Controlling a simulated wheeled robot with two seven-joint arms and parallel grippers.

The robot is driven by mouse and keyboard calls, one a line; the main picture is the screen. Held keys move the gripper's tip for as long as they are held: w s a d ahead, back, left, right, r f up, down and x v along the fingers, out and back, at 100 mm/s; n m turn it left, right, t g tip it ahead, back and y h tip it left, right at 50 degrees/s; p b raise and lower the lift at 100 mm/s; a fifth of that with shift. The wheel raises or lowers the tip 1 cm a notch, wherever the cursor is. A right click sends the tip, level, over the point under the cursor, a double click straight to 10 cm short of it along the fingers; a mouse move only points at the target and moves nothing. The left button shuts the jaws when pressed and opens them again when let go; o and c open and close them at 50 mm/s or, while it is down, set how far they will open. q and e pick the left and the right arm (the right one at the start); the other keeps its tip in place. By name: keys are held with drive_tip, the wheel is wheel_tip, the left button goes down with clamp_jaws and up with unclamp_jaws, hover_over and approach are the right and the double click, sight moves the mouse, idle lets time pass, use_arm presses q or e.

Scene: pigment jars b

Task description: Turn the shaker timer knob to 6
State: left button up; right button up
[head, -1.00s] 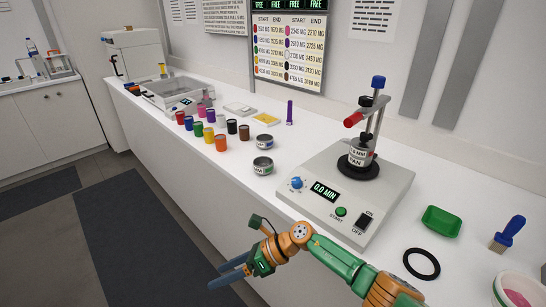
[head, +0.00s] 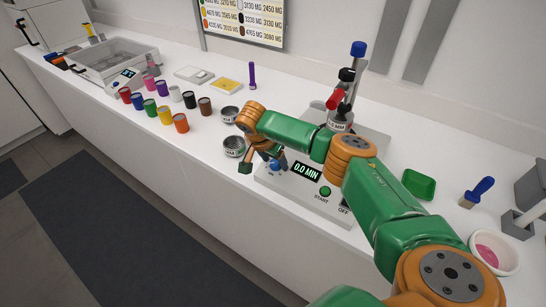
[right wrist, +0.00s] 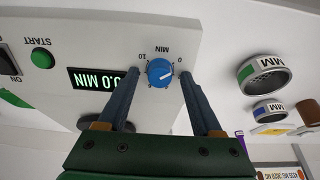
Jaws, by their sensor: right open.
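The blue timer knob (right wrist: 160,72) is on the shaker's pale panel (right wrist: 75,25), with a scale marked 0 to 10 and MIN. Its white pointer line points toward the 0 side. My right gripper (right wrist: 159,75) is open, with one finger on each side of the knob; gaps seem to show, and I cannot tell whether it touches. In the head view the knob (head: 277,166) is partly hidden by my right gripper (head: 269,164). The display (head: 306,171) reads 0.0 MIN. The green START button (head: 325,191) is beside it. My left gripper is not in view.
Two metal sieves (head: 234,146) stand just left of the shaker. Several coloured jars (head: 181,123) stand farther left. The shaker's clamp post (head: 350,75) rises behind my arm. A green tray (head: 419,185), a brush (head: 477,191) and a white bowl (head: 496,251) are at the right.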

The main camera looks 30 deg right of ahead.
drive_tip(key=shift+s+a+r, duration=0.1)
drive_tip(key=shift+s, duration=0.05)
drive_tip(key=c, duration=0.5)
clamp_jaws()
drive_tip(key=shift+m, duration=0.3)
